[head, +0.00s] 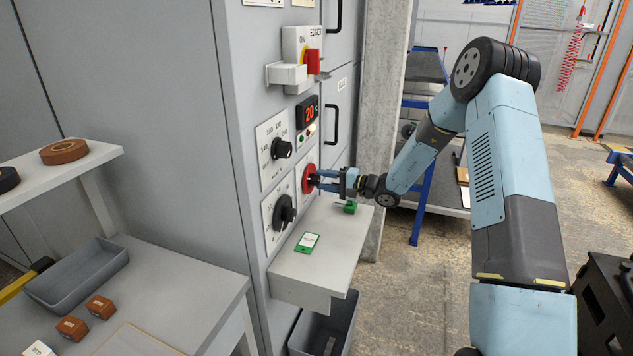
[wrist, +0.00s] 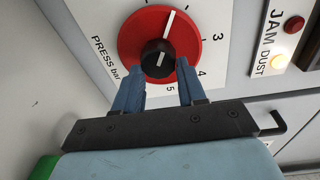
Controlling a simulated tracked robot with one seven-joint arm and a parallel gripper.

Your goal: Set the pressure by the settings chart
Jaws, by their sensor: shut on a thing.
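The pressure dial is a red disc (wrist: 133,35) with a black centre knob (wrist: 158,58), on a white plate marked "PRESS bar" in the wrist view. Its white line points up and slightly right, short of the 3; 4 and 5 also show. My gripper (wrist: 161,75) is shut on the black knob, one blue finger on each side. In the head view my gripper (head: 318,180) reaches the red dial (head: 309,172) from the right.
Two black knobs (head: 281,148) (head: 284,213) sit left of the red dial. A red display (head: 308,112) and a red-handled switch (head: 313,61) are above. In the wrist view a lamp labelled DUST (wrist: 278,61) glows. A shelf (head: 335,240) juts out below my gripper.

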